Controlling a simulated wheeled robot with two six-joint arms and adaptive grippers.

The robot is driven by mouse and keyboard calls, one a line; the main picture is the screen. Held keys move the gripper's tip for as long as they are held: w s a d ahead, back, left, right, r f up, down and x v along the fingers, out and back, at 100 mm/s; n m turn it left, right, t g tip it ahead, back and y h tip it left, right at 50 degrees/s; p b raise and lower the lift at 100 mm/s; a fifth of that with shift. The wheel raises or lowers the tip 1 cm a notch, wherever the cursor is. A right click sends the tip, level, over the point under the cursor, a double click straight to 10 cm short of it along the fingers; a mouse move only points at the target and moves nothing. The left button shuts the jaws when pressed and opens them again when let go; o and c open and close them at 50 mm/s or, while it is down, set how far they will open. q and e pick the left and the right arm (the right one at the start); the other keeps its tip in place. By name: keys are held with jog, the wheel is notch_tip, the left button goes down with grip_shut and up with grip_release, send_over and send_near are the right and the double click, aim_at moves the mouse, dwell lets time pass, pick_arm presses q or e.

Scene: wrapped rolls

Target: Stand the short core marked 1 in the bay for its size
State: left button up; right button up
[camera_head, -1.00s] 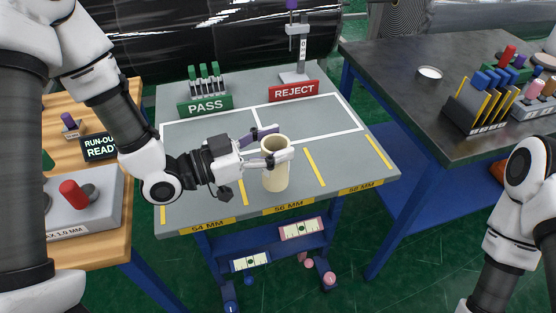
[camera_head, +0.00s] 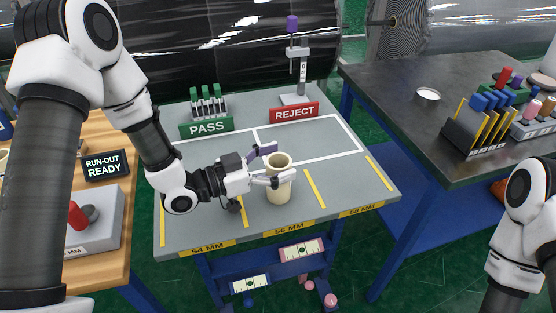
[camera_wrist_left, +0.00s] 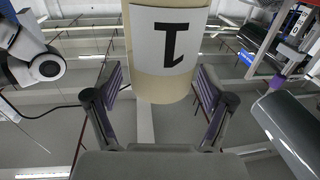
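The short core (camera_head: 278,188) is a cream, hollow tube standing upright in the middle bay. That bay lies between two yellow lines, behind the 56 MM label (camera_head: 289,228). In the left wrist view the core (camera_wrist_left: 165,85) fills the top middle, and its white label with a black 1 shows upside down. My left gripper (camera_head: 272,165) reaches in from the left with one finger in front of the core and one behind. Gaps show between both purple pads and the core, so it is open around it. My right gripper is out of view.
The 54 MM bay (camera_head: 200,225) and 58 MM bay (camera_head: 345,185) look empty. The PASS rack (camera_head: 207,126) and REJECT sign (camera_head: 294,113) stand at the back. A dark table (camera_head: 400,120) is at right, a wooden bench (camera_head: 118,225) at left.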

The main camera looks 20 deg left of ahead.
pick_arm(q)
jog(key=shift+a, duration=0.1)
jog(key=shift+s+a+r+p, duration=0.15)
jog(key=shift+s+a+p, duration=0.1)
jog(key=shift+p, duration=0.05)
jog(key=p+v, duration=0.7)
jog(key=v, duration=0.4)
jog(key=shift+s, duration=0.1)
